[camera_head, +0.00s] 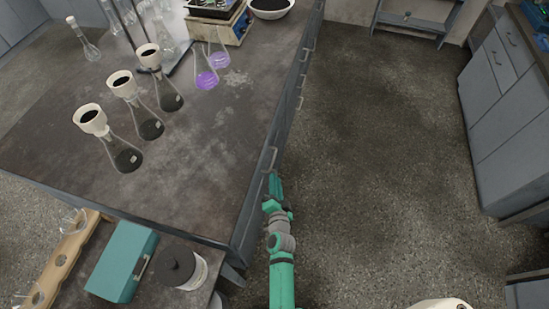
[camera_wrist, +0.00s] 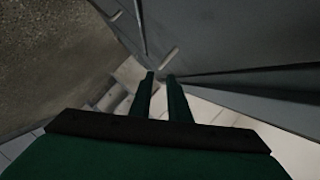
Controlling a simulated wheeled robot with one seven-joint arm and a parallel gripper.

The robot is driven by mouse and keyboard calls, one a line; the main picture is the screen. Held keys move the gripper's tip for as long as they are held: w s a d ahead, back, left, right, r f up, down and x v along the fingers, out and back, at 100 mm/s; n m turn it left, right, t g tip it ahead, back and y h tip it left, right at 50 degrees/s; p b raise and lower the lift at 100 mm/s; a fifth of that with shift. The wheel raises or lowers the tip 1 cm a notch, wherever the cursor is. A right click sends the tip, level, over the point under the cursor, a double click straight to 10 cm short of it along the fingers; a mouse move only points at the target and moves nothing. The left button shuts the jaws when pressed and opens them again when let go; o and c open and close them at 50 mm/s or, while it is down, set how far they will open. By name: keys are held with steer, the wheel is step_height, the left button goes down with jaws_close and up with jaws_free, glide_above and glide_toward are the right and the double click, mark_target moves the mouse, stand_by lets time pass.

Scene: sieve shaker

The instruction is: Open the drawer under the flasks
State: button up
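Two flasks with purple liquid (camera_head: 206,80) stand farther back. Grey drawer fronts run down the bench's right side, seen at a steep angle; the near one has a bar handle (camera_head: 269,158). My gripper (camera_head: 273,178) is beside that front, close to the handle. In the wrist view, my gripper (camera_wrist: 160,76) has its two fingers apart with nothing visible between them. A pale bar handle (camera_wrist: 169,54) shows just beyond the fingertips; contact cannot be told.
More handles (camera_head: 303,80) line the bench side farther back. A teal box (camera_head: 122,262) and a dark-lidded jar (camera_head: 183,267) sit on a lower surface at the front left. The floor (camera_head: 370,150) right of the bench is clear up to grey cabinets (camera_head: 505,120).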

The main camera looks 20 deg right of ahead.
steer(key=x, duration=1.2)
steer(key=shift+w+d+r, duration=0.3)
steer(key=shift+d, duration=0.15)
jaws_close()
stand_by(1.1)
